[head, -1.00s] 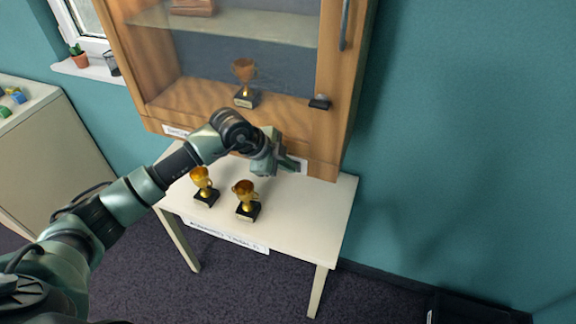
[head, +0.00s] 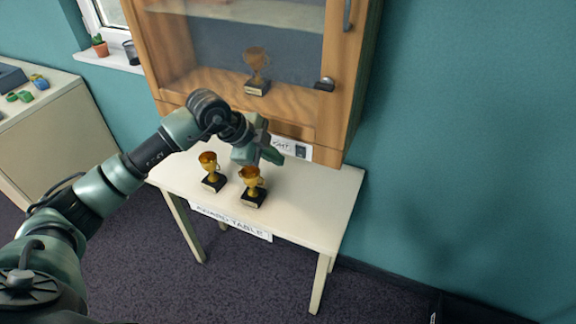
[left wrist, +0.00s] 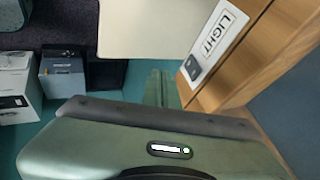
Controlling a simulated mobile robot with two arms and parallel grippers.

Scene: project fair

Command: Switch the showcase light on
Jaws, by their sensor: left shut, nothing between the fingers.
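The showcase is a wooden cabinet (head: 330,100) with a glass front on the teal wall. On its lower edge is a white plate with a LIGHT label and a small dark switch (head: 301,152). The switch also shows in the left wrist view (left wrist: 192,67), beside the label (left wrist: 220,33). My left gripper (head: 274,154) is shut and empty, just left of the switch in the head view, apart from it as far as I can tell. Its fingers (left wrist: 160,88) point toward the panel's side in the left wrist view. I cannot tell whether the light is on. My right gripper is out of view.
Two gold trophies (head: 211,172) and (head: 253,187) stand on the cream award table (head: 325,195) below my left gripper. A bronze trophy (head: 257,72) stands inside the showcase. A cream cabinet (head: 60,140) is at the left. The wall at right is clear.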

